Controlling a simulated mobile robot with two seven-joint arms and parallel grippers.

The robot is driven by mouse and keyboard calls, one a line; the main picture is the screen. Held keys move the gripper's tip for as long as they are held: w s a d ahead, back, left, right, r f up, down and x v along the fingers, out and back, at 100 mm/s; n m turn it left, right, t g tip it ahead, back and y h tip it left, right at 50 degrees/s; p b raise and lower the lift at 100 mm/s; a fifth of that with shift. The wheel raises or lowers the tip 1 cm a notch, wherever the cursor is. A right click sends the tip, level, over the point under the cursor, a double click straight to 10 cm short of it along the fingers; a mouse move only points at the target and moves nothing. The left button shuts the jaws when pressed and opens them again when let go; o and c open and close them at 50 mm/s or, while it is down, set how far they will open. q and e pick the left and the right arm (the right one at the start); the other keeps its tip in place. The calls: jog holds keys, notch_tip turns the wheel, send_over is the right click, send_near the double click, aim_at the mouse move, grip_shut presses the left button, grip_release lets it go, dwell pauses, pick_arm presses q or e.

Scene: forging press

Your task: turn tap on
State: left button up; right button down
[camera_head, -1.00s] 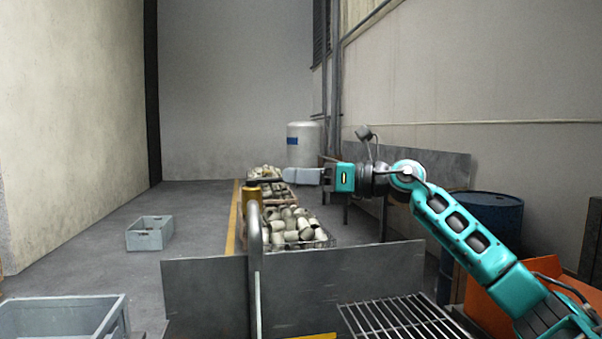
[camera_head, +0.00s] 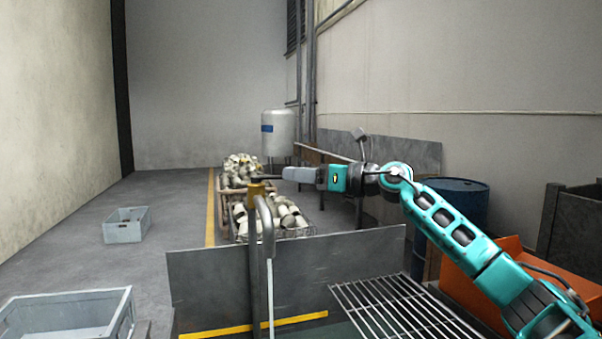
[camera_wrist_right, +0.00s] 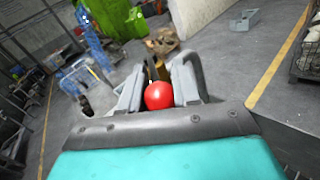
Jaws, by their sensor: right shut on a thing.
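The tap's grey curved pipe (camera_head: 268,226) rises in front of a metal panel, with a yellow-brass body (camera_head: 256,189) at its top. In the right wrist view, the tap's round red knob (camera_wrist_right: 159,96) lies between my right gripper's fingers (camera_wrist_right: 160,88), which are shut on it. The brass body (camera_wrist_right: 153,68) and grey pipe (camera_wrist_right: 196,72) show just beyond. In the head view my right gripper (camera_head: 266,179) reaches in from the right to the tap's top, and the knob is hidden. A thin pale streak (camera_head: 270,295), like water, runs down below the spout. My left gripper is out of view.
A metal panel (camera_head: 330,262) and a slatted grate (camera_head: 385,312) lie around the tap's foot. Wire baskets of metal parts (camera_head: 285,216) stand behind. A grey crate (camera_head: 126,226), a blue drum (camera_head: 458,192) and an orange bin (camera_head: 452,290) are nearby. The left floor is mostly clear.

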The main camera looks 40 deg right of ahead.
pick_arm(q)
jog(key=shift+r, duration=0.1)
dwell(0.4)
pick_arm(e)
jog(key=c, duration=0.9)
grip_release()
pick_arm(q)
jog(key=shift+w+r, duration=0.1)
pick_arm(e)
jog(key=shift+o, duration=0.4)
jog(key=shift+s, duration=0.1)
jog(key=shift+s+d+f, duration=0.15)
pick_arm(q)
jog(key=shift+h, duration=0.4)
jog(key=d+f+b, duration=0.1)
jog(key=b, duration=0.2)
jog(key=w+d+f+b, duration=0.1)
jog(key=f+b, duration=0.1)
jog(key=b, duration=0.1)
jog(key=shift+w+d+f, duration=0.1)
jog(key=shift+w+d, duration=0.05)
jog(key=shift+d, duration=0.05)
pick_arm(e)
jog(key=v, duration=1.2)
jog(key=shift+s, duration=0.25)
